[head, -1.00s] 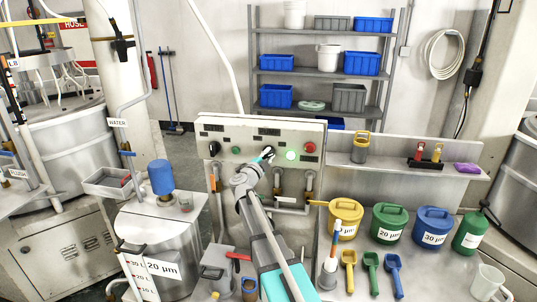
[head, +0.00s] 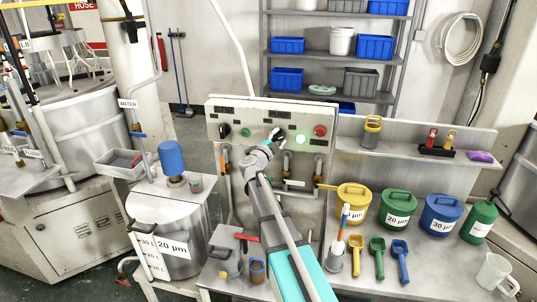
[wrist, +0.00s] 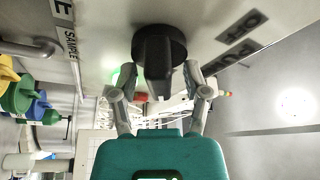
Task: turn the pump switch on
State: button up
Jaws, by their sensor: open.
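A black rotary switch (wrist: 158,50) fills the upper middle of the wrist view, its grip bar running down the picture towards my gripper. In the head view it shows at the middle of the control panel (head: 235,109), partly hidden by my gripper (head: 272,140). My gripper is open in the wrist view (wrist: 158,76), with one finger on each side of the grip bar; I cannot tell whether they touch it. A round green lamp (head: 301,139) glows just right of the switch.
The panel also carries another black knob (head: 223,130), a green button (head: 245,132) and a red button (head: 320,131). Pipes with valves hang below it. A yellow pot (head: 354,205), scoops and other pots stand on the bench at right.

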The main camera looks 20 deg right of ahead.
jog(key=shift+n, duration=0.3)
jog(key=shift+f+n+t+b, duration=0.1)
jog(key=shift+n+t+b, duration=0.6)
jog(key=shift+n, duration=0.5)
jog(key=n+t, duration=0.1)
jog(key=n, duration=0.1)
jog(key=n+b, duration=0.1)
jog(key=n, duration=0.2)
jog(key=shift+a+t+y, duration=0.15)
jog(key=shift+t+y, duration=0.25)
jog(key=b+v, duration=0.5)
jog(key=v, duration=0.9)
jog(key=shift+w+a+f+n+t+y, duration=1.05)
jog(key=shift+a+f+n+t+y, duration=0.8)
jog(key=shift+a+n+y, duration=2.7)
jog(key=s+f+n+g+y+b, duration=0.2)
jog(key=s+f+n+g+y, duration=0.2)
jog(key=f, duration=0.7)
jog(key=shift+s+a+f+n+g+y, duration=0.15)
jog(key=shift+s+a+n+g+y, duration=0.2)
jog(key=shift+n+g+y, duration=1.3)
jog(key=shift+n+t+y, duration=0.3)
jog(key=shift+t+y, duration=0.1)
